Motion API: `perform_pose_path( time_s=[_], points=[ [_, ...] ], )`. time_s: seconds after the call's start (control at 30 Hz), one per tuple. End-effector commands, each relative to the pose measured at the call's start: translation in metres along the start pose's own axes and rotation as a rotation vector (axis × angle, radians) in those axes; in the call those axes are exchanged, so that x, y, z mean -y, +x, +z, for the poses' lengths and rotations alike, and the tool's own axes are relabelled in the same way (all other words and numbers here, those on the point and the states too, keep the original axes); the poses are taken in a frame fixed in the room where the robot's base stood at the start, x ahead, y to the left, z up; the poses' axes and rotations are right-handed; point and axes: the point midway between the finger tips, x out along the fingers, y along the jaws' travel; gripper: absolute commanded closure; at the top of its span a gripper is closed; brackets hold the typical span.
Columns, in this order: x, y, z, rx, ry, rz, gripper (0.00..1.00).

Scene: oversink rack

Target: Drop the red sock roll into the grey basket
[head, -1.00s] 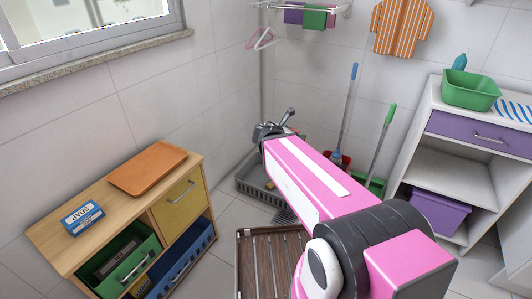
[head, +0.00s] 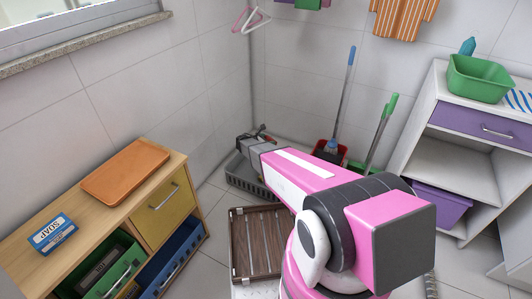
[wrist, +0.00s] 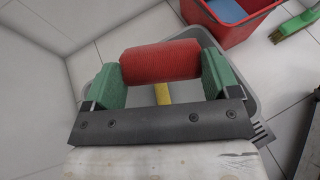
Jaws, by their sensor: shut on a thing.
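The red sock roll (wrist: 160,62) is held crosswise between the two green finger pads of my gripper (wrist: 162,78) in the wrist view. The grey basket (wrist: 262,128) lies below and behind the gripper in that view, mostly covered by the gripper and the roll; a yellow thing (wrist: 162,94) shows inside it. In the head view the grey basket (head: 240,176) stands on the floor in the far corner, with my gripper (head: 262,134) over it. The roll cannot be made out in the head view.
A red bucket (wrist: 236,22) stands beside the basket, with a green-handled broom (head: 384,130) nearby. A slatted wooden crate or mat (head: 256,243) lies in front of the basket. A wooden cabinet (head: 178,158) is at left, white shelves (head: 455,150) at right.

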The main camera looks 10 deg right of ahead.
Motion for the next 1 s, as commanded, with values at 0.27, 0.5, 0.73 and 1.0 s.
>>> perform_pose_path(
  time_s=[0.27,0.5,0.73,1.0],
  points=[
    [-0.03,0.056,-0.084,0.001,0.008,-0.021,0.41],
    [-0.031,0.066,-0.102,0.002,0.011,-0.025,0.41],
    [-0.032,0.071,-0.115,0.002,0.01,-0.025,0.41],
    [-0.032,0.082,-0.142,0.001,0.01,-0.025,0.41]
  ],
)
